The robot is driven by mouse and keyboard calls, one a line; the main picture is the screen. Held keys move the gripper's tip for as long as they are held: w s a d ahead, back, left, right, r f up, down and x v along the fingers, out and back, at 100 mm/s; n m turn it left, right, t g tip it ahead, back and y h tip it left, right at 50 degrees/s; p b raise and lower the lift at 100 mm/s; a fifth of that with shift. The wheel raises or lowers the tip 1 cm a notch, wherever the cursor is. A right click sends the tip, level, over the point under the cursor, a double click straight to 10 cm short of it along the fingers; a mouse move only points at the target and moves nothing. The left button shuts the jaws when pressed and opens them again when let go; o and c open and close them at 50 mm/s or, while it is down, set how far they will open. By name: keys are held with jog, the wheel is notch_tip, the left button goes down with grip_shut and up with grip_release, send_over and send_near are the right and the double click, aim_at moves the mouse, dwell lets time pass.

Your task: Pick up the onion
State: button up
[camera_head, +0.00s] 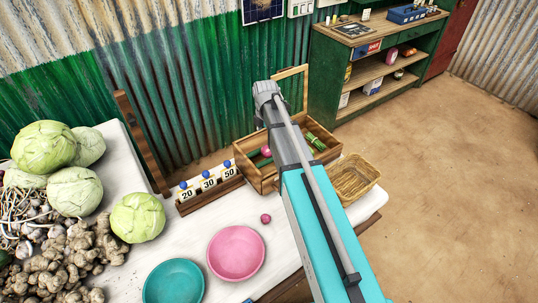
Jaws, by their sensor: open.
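A small round reddish-purple thing, likely the onion (266,218), lies on the white tabletop (190,235). It is just above and right of the pink plate (236,252), apart from it. Another pinkish-red round item (266,151) lies in the wooden crate (262,178); it is too small to tell what it is. My arm crosses the picture from the lower right to the upper middle, over the crate's right part. My gripper's fingers do not show.
A teal plate (174,284) stands left of the pink one. Numbered weights (208,183) stand in a wooden rack. A wicker basket (354,178) is right of my arm. Cabbages (137,217) and ginger (75,250) fill the left. Green shelves (365,70) stand behind.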

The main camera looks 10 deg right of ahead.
aim_at(267, 146)
jog(key=shift+f+b, duration=0.95)
jog(key=shift+f, duration=0.3)
jog(key=shift+f, duration=0.1)
jog(key=shift+s+d+f+b, duration=0.1)
jog(key=shift+d+f+b, duration=0.05)
jog(key=shift+f+b, duration=1.15)
jog(key=shift+d+f+b, duration=0.1)
jog(key=shift+f+b, duration=1.1)
jog(key=shift+b, duration=0.1)
jog(key=c, duration=1.1)
jog(key=shift+r, duration=0.15)
